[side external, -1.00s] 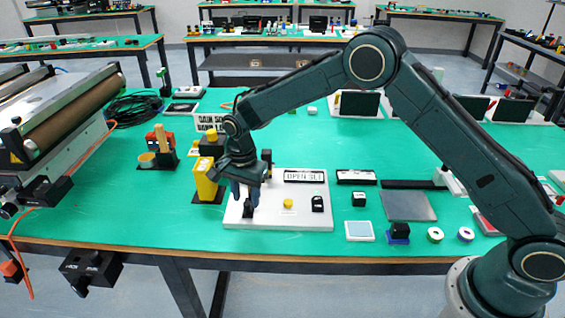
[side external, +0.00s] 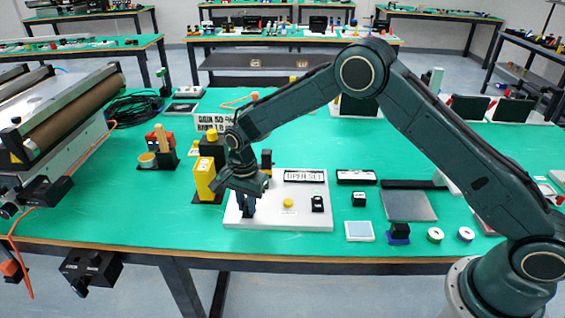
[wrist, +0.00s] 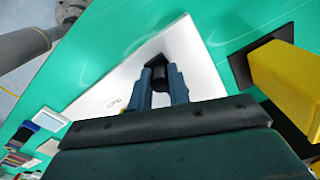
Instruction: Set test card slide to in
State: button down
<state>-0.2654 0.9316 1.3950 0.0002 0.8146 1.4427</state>
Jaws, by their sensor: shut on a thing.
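A white panel (side external: 305,218) lies on the green bench, with a lettered plate (side external: 304,176), a yellow button (side external: 288,203) and a small black block (side external: 318,204) on it. My gripper (side external: 247,210) is low over the panel's left part, its blue fingers pointing down. In the wrist view my gripper (wrist: 162,80) has its fingers on either side of a black handle (wrist: 157,60) on the white panel (wrist: 120,82), and is shut on it. The handle is likely the test card slide's; no card or slide label is readable.
A yellow block (side external: 205,178) on a black base stands close to the left of my gripper; it also shows in the wrist view (wrist: 290,85). A black upright post (side external: 266,160) stands behind. Small black-and-white boxes and a grey plate (side external: 408,205) lie to the right.

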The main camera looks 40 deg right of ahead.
jog(key=shift+w+d, duration=2.7)
jog(key=shift+r, duration=0.1)
jog(key=c, duration=1.5)
grip_release()
jog(key=shift+w+d, duration=0.1)
jog(key=shift+o, duration=0.9)
notch_tip(320, 180, up, 14)
